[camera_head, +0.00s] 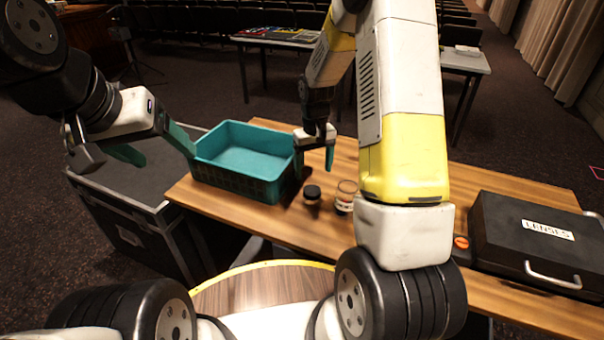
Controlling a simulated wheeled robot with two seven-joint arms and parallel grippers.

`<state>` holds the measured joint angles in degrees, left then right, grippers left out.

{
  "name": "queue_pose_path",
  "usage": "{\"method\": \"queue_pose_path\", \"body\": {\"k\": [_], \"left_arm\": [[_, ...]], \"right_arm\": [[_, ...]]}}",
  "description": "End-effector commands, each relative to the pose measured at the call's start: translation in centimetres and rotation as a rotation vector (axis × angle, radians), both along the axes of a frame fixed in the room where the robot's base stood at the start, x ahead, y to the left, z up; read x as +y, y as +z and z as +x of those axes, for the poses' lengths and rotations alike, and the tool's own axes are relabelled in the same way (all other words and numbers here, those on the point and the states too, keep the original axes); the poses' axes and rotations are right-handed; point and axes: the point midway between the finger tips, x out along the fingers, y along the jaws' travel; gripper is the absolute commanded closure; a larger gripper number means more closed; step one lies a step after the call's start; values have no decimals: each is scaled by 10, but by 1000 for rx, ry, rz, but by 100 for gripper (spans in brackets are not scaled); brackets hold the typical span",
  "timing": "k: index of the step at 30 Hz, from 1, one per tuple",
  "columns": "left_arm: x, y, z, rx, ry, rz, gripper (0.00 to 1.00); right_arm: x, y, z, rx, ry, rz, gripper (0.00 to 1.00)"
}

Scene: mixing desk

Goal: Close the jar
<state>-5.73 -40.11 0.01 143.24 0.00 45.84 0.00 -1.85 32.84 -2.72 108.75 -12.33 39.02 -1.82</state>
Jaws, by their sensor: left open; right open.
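A small clear glass jar (345,197) with an open-looking top and something dark inside stands on the wooden desk, partly beside my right arm. Just left of it is a small round black lid (312,191); whether it lies on the desk or sits on another small container, I cannot tell. My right gripper (314,170) points down with its fingers apart, empty, above and behind the black lid. My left gripper (165,156) is open and empty, left of the teal crate, away from the jar.
A teal crate (272,190) stands on the left of the wooden desk (290,228). A black case marked LENSES (535,240) takes up the right end, with a small orange-topped item (461,243) beside it. A dark flight case (130,205) stands left of the desk.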

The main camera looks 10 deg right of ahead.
Motion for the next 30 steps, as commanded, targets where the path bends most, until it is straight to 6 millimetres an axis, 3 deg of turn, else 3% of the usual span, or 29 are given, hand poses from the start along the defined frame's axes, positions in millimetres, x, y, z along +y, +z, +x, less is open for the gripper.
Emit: {"method": "queue_pose_path", "body": {"k": [5, 12, 21, 30], "left_arm": [[0, 0, 0, 0, 0, 0, 28], [0, 0, 0, 0, 0, 0, 28], [0, 0, 0, 0, 0, 0, 28], [0, 0, 0, 0, 0, 0, 28]], "right_arm": [[0, -3, -1, 2, 0, 1, 23], [0, -26, -1, 2, 0, 1, 23], [1, -29, 0, 1, 0, 1, 23], [2, -70, 0, 3, 0, 0, 23]]}}
